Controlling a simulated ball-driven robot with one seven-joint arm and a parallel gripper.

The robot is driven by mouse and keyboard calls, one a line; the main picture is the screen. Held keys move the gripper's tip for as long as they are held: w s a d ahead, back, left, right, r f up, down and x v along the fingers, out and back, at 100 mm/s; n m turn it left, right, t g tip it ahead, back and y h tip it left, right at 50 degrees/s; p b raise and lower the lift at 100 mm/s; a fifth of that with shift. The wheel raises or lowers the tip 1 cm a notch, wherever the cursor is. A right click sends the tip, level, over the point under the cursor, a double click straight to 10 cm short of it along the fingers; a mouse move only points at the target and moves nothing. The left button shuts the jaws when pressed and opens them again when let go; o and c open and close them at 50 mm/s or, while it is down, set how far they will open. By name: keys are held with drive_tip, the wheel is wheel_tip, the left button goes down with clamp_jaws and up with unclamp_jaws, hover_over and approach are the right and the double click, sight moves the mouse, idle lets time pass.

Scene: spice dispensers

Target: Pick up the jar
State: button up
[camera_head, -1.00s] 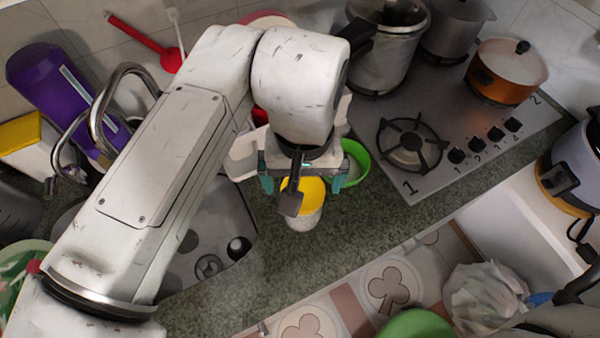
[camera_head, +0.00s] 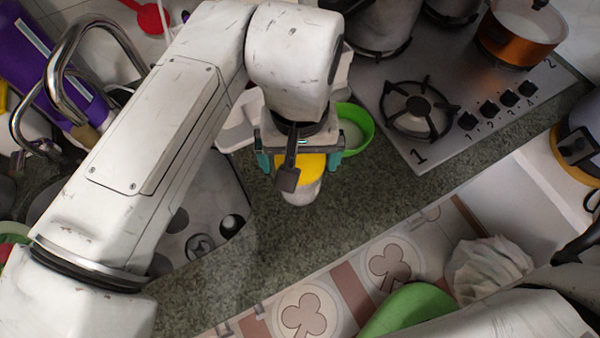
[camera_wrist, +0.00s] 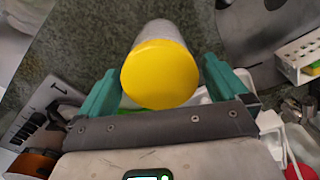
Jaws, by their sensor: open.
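The jar (camera_head: 301,191) has a yellow lid and a pale body and stands on the green-grey counter. My gripper (camera_head: 299,168) is above it in the head view, partly covering the lid. In the wrist view the jar's yellow lid (camera_wrist: 160,74) faces the camera, with its grey-white body behind. The teal fingers of my gripper (camera_wrist: 160,88) are spread apart, one on each side of the lid. Gaps show between lid and fingers there. Nothing is held. I cannot tell how far the fingertips reach down the jar's sides.
A green bowl (camera_head: 363,119) stands close beside the jar. The stove (camera_head: 455,100) with an orange pot (camera_head: 515,35) is at the upper right. A metal faucet (camera_head: 58,65) and a purple bottle (camera_head: 20,60) are at the left. Bare counter (camera_head: 300,230) lies in front of the jar.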

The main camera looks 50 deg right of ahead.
wheel_tip(320, 180, down, 4)
drive_tip(key=b, duration=0.3)
drive_tip(key=shift+d+f+b, duration=0.1)
drive_tip(key=shift+f+b, duration=0.05)
drive_tip(key=shift+b, duration=0.15)
drive_tip(key=shift+c, duration=0.3)
drive_tip(key=c, duration=1.8)
